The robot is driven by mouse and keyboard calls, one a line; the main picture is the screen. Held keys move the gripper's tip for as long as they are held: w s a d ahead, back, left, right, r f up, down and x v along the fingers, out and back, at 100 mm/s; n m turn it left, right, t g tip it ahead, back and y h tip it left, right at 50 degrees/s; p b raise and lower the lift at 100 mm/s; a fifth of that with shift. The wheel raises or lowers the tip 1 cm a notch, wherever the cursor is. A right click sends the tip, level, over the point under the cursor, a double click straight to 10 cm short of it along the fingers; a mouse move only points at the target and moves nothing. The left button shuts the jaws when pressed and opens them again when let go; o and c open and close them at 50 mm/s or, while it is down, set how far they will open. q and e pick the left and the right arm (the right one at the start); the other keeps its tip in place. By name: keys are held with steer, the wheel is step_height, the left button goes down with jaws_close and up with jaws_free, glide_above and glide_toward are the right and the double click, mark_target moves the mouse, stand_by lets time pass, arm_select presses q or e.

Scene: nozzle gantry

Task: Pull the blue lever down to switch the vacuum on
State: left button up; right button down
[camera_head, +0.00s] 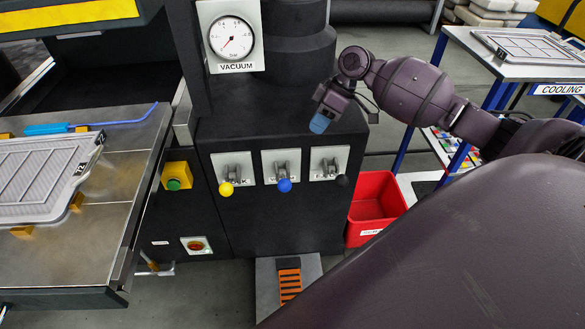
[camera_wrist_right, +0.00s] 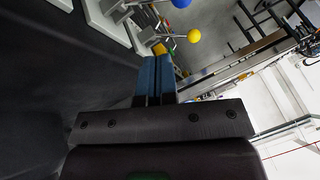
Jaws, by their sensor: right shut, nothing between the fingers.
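The blue lever has a round blue knob (camera_head: 284,185) and is the middle one of three levers on the dark machine front in the head view. The blue knob also shows in the right wrist view (camera_wrist_right: 181,3), at the top edge and partly cut off. My right gripper (camera_head: 319,124) is in front of the machine, above and to the right of the blue knob, apart from it. In the right wrist view its blue fingertips (camera_wrist_right: 155,72) are together with nothing between them. The vacuum gauge (camera_head: 232,37) above has its red needle toward the lower left. My left gripper is not visible.
A yellow-knobbed lever (camera_head: 226,188) is left of the blue one, a black-knobbed lever (camera_head: 342,180) right. A red bin (camera_head: 375,207) stands on the floor at right. A metal table (camera_head: 120,165) with a frame is at left, and a cooling table (camera_head: 520,65) at upper right.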

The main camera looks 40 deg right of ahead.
steer(key=shift+f, duration=0.1)
steer(key=s+a+x, duration=0.1)
steer(key=x, duration=1.2)
steer(key=shift+s+a+r, duration=0.25)
steer(key=shift+s, duration=0.15)
steer(key=s+a+f+n+t+h, duration=0.1)
steer(key=s+f+t+h, duration=0.1)
steer(key=f+t, duration=0.3)
steer(key=s+a+f+n+t+h+b, duration=0.1)
steer(key=f+t, duration=0.4)
steer(key=f, duration=0.5)
steer(key=shift+s+a+f+n+t+h, duration=0.15)
steer(key=shift+s+f+n+t+h, duration=0.2)
steer(key=shift+n+h, duration=0.7)
